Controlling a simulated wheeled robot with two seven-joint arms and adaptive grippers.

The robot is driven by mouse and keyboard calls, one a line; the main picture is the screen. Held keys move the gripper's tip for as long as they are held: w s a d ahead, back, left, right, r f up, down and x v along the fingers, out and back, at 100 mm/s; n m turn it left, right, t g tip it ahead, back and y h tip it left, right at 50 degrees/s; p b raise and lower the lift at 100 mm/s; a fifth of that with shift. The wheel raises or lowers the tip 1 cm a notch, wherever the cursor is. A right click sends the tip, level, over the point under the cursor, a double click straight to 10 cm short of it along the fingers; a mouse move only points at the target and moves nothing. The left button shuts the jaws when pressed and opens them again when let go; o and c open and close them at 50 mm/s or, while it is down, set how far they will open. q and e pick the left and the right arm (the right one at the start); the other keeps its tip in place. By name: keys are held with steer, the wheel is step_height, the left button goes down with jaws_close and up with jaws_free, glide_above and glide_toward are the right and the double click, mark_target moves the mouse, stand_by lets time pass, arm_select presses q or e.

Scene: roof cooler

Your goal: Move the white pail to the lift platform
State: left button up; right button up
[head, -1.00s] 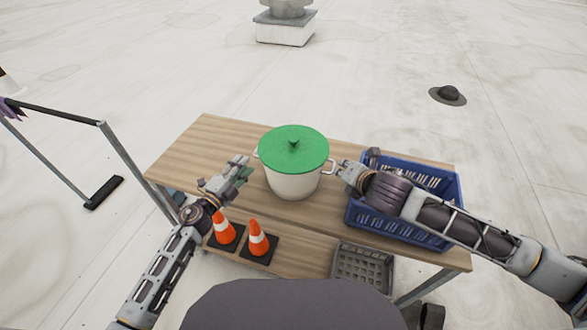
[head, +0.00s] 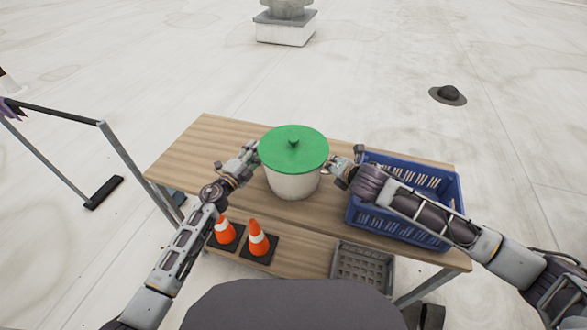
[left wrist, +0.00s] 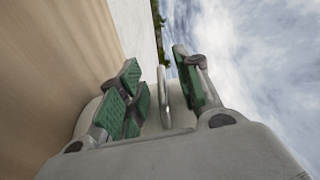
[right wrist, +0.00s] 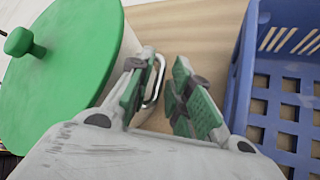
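The white pail (head: 292,186) with a green lid (head: 300,155) stands upright on the wooden table top. In the right wrist view its lid (right wrist: 65,60) and metal handle (right wrist: 153,78) show. My left gripper (head: 252,153) is at the pail's left side, open, with the left handle (left wrist: 165,95) between its fingers (left wrist: 165,92) and a gap beside it. My right gripper (head: 335,167) is at the right side, open; the right handle lies between its fingers (right wrist: 160,92), close to the left one in that view. I cannot make out a lift platform for certain.
A blue crate (head: 455,190) stands on the table just right of my right gripper. Orange cones (head: 257,238) and a grey crate (head: 362,268) are on the lower shelf. A metal rail frame (head: 122,160) stands at the left. The table's left back part is bare.

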arm_select(q)
steer(key=shift+w+d, duration=0.2)
steer(key=shift+w, duration=0.15)
arm_select(e)
steer(key=shift+w+f, duration=0.25)
steer(key=shift+w, duration=0.05)
arm_select(q)
steer(key=c, duration=0.4)
arm_select(e)
jaws_close()
arm_select(q)
jaws_close()
